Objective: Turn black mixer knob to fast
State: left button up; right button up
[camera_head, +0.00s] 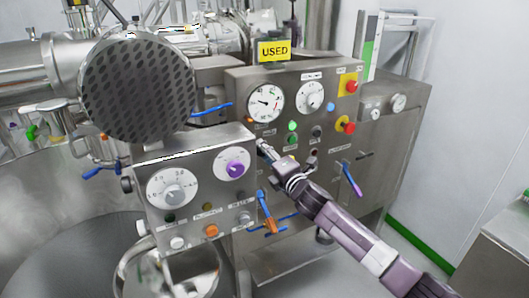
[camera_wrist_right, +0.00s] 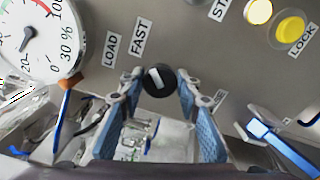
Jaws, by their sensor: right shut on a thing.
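The black mixer knob (camera_wrist_right: 159,80) is in the upper middle of the right wrist view, with a white pointer mark on its face. My right gripper (camera_wrist_right: 157,88) has its two blue-padded fingers on either side of the knob, shut on it. A FAST label (camera_wrist_right: 141,37) and a LOAD label (camera_wrist_right: 111,48) lie to the knob's upper left on the panel. In the head view my right gripper (camera_head: 268,152) reaches from the lower right to the front of the steel control panel (camera_head: 232,100). The knob is not clear there. My left gripper is not in view.
A lower control box (camera_head: 150,215) juts out at left. Blue-and-orange handles (camera_head: 265,212) hang below the gripper. Floor at the right is clear.

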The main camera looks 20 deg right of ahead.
dwell(0.4)
jog(key=o, duration=1.2)
jog(key=shift+c, duration=0.2)
jog(key=s+d, duration=0.1)
jog(key=s, duration=1.1)
